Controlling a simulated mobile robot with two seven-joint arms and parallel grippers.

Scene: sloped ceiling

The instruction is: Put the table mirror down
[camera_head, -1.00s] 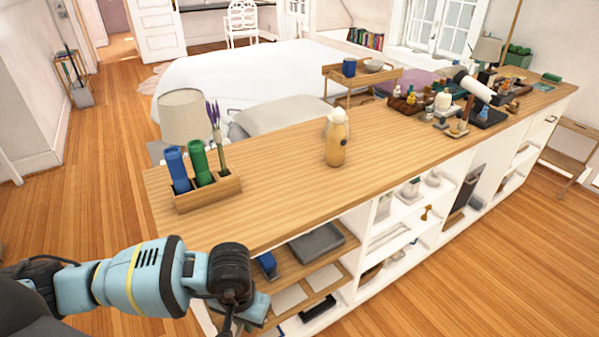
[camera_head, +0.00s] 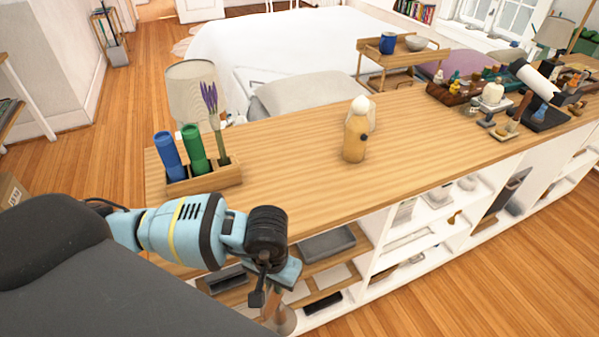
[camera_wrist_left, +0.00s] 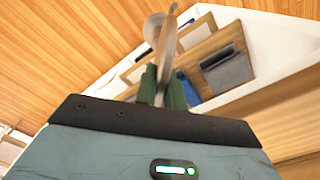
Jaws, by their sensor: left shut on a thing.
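My left gripper (camera_head: 266,292) hangs in front of the near side of the wooden-topped shelf unit (camera_head: 310,185), below the level of its top. It is shut on the table mirror (camera_head: 284,320), whose rounded part shows at the bottom edge of the head view, partly cut off. In the left wrist view the mirror (camera_wrist_left: 166,45) stands up thin and nearly edge-on between the two dark green fingers (camera_wrist_left: 162,88). The mirror looks clear of the shelves, though its exact distance is hard to tell. My right gripper is out of view.
A wooden box (camera_head: 208,180) with blue and green cylinders and a lavender stem stands at the top's left end. A yellowish bottle (camera_head: 355,138) stands mid-top. Several small items and a white-headed lamp (camera_head: 534,78) crowd the right end. Bare wood lies around the bottle.

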